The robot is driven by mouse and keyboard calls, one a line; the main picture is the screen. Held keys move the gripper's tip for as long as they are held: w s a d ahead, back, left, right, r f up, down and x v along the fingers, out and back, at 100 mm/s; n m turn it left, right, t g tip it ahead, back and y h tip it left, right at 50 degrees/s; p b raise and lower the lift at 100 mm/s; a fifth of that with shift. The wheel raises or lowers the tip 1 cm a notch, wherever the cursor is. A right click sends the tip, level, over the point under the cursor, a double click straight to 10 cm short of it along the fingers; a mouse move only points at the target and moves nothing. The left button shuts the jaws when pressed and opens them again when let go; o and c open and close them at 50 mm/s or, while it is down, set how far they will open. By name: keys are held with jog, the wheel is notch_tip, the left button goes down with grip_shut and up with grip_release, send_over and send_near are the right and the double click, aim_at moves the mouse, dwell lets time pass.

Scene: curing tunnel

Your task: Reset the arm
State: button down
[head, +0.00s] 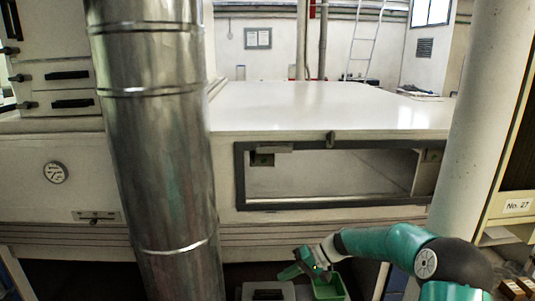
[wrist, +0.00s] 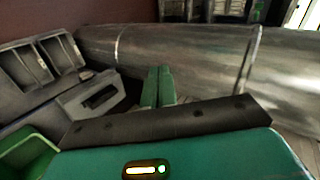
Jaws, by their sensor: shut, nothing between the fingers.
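My arm reaches in from the lower right of the head view, in teal and black. My gripper (head: 284,273) is low in front of the white tunnel housing (head: 282,221), to the right of the metal duct. In the wrist view its two green fingers (wrist: 158,84) are together, with nothing between them. A green bin (head: 330,289) is just below and right of the gripper in the head view. It also shows at the lower left of the wrist view (wrist: 22,152).
A shiny metal duct (head: 165,180) stands left of my gripper. A pale column (head: 480,110) stands at the right. The housing has an open rectangular slot (head: 330,172). A grey box (head: 267,291) with a dark handle sits beside the green bin.

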jog(key=s+d+r+t+h, duration=0.15)
jog(key=s+r+h, duration=0.25)
jog(key=s+r, duration=0.45)
jog(key=s+d+r+t+h, duration=0.1)
jog(key=s+d+r+h, duration=0.1)
jog(key=s+r+h, duration=0.6)
jog(key=s+d+r+m+t, duration=0.1)
jog(key=s+d+t, duration=0.1)
jog(key=s, duration=0.7)
jog(key=s+d+r+m+t, duration=0.1)
jog(key=s+d, duration=0.3)
jog(key=s, duration=0.4)
jog(key=shift+s+r+t+y, duration=0.35)
jog(key=shift+r+y, duration=0.05)
jog(key=shift+r, duration=0.05)
